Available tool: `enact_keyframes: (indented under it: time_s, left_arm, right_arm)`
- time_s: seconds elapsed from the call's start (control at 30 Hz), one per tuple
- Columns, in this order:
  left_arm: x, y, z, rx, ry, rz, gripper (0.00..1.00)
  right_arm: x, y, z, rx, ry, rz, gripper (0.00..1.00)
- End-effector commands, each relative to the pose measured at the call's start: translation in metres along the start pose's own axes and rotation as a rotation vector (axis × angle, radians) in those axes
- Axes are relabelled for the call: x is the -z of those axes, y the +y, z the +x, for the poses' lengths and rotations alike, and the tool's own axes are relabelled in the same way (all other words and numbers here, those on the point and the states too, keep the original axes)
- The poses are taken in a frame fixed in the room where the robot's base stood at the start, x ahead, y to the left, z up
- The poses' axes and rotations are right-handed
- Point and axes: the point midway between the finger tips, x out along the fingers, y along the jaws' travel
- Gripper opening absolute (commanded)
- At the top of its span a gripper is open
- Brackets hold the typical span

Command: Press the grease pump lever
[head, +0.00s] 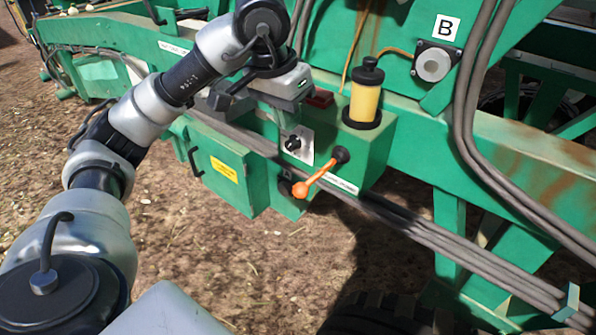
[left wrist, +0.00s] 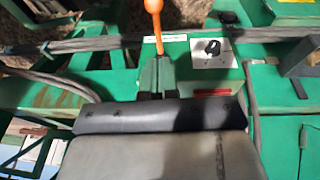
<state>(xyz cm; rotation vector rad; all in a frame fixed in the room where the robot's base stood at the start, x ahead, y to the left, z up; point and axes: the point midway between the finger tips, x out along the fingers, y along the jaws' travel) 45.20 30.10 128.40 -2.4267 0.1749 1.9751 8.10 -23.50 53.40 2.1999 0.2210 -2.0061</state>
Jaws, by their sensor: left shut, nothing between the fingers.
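The grease pump lever (head: 318,176) is an orange handle with a round knob, slanting down-left from a black pivot on the front of a green housing (head: 372,150). The orange lever (left wrist: 154,22) also shows at the top of the left wrist view, its knob end cut off by the edge. My left gripper (head: 290,116) is shut and empty, above and behind the lever in the head view, pointing down and apart from the knob. In the left wrist view its fingertips (left wrist: 155,66) appear just below the lever. My right gripper is not in view.
A yellow cylinder with a black cap (head: 365,98) stands on the housing. A black rotary knob (head: 293,143) sits on a silver plate left of the lever. A green box (head: 222,172) is further left. Grey cables (head: 440,238) run along the frame. Open ground lies below.

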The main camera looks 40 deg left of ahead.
Motion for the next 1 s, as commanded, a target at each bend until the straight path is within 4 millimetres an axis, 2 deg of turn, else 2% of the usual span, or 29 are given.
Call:
enact_keyframes:
  time_s: [0.4, 0.6, 0.8, 1.0]
  left_arm:
    - [-0.001, 0.001, 0.082, -0.001, -0.008, 0.000, 0.00]
    - [-0.011, 0.004, 0.111, 0.000, -0.005, 0.001, 0.00]
    - [-0.016, 0.005, 0.125, -0.001, -0.001, 0.001, 0.00]
    - [-0.016, 0.005, 0.127, -0.001, 0.001, 0.000, 0.00]
  right_arm:
    - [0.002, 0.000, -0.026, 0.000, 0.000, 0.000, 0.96]
    - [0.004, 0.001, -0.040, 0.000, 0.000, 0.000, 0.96]
    - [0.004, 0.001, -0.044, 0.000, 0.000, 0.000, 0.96]
    - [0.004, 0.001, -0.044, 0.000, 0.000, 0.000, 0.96]
